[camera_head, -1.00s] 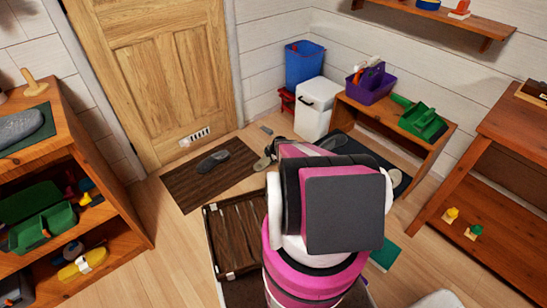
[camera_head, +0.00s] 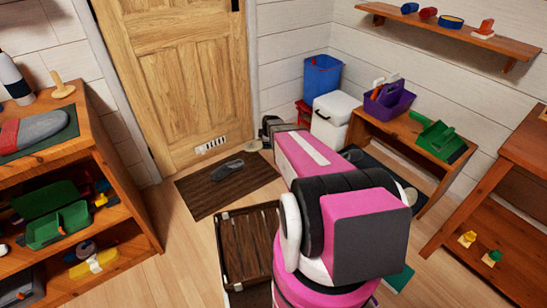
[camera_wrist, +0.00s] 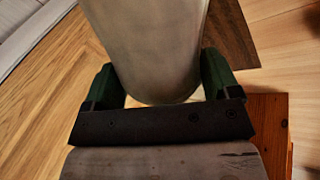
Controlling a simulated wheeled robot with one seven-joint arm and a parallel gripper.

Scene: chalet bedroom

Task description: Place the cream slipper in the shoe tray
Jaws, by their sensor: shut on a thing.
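The cream slipper (camera_wrist: 150,45) is between the green fingers of my gripper (camera_wrist: 160,88) in the wrist view, its near end close to the palm. In the head view my gripper (camera_head: 269,127) is beyond my pink arm, near the door's right side. A small pale part of the slipper (camera_head: 253,145) shows beside it; the rest is hidden. A dark flat tray (camera_head: 378,168), which looks like the shoe tray, lies on the floor before the low bench at right. Pale shoe-like things show at its ends, and my arm hides part of it.
A grey slipper (camera_head: 228,170) lies on the brown doormat (camera_head: 195,193). A slatted wooden crate (camera_head: 233,232) stands nearer me. A white bin (camera_head: 331,118), a blue bin (camera_head: 322,75) and the bench (camera_head: 405,136) line the back wall. Shelves (camera_head: 140,215) stand at left.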

